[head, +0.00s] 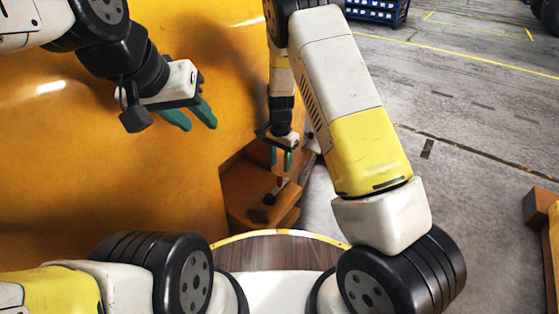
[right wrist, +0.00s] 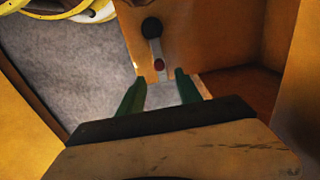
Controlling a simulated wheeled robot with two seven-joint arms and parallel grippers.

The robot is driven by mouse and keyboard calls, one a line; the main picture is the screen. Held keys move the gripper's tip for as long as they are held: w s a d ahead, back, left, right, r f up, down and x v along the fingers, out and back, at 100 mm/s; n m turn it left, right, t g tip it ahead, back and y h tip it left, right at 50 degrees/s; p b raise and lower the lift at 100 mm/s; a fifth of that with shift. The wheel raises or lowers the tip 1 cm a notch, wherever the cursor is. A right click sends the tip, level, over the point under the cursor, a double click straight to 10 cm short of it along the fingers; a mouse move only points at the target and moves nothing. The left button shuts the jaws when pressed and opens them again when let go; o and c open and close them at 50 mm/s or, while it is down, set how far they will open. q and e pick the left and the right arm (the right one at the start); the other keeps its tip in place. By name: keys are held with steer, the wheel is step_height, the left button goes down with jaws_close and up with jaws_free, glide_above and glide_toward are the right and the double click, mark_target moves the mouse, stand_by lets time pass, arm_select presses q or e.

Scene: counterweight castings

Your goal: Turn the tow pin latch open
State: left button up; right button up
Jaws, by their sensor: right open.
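The tow pin latch is a short grey lever (right wrist: 156,48) with a round black knob (right wrist: 152,27) at one end and a dark red part (right wrist: 159,65) at the other. It lies on an orange block; its knob also shows in the head view (head: 269,199). My right gripper (head: 281,165) hangs above the latch, fingers down. In the right wrist view its green fingers (right wrist: 161,77) are apart and empty, with the red end just beyond the gap between the tips. My left gripper (head: 200,127) is open and empty, away to the left.
The latch sits in a recess of a large orange casting (head: 120,190), with a side wall close to the right gripper. Grey floor (head: 470,120) with yellow lines is open to the right. A blue rack (head: 376,10) stands far back; an orange-brown block (head: 545,215) is at the right edge.

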mark_target(280, 178)
step_height(280, 178, down, 8)
steer(key=shift+r, duration=0.1)
stand_by(0.4)
jaws_close()
stand_by(1.2)
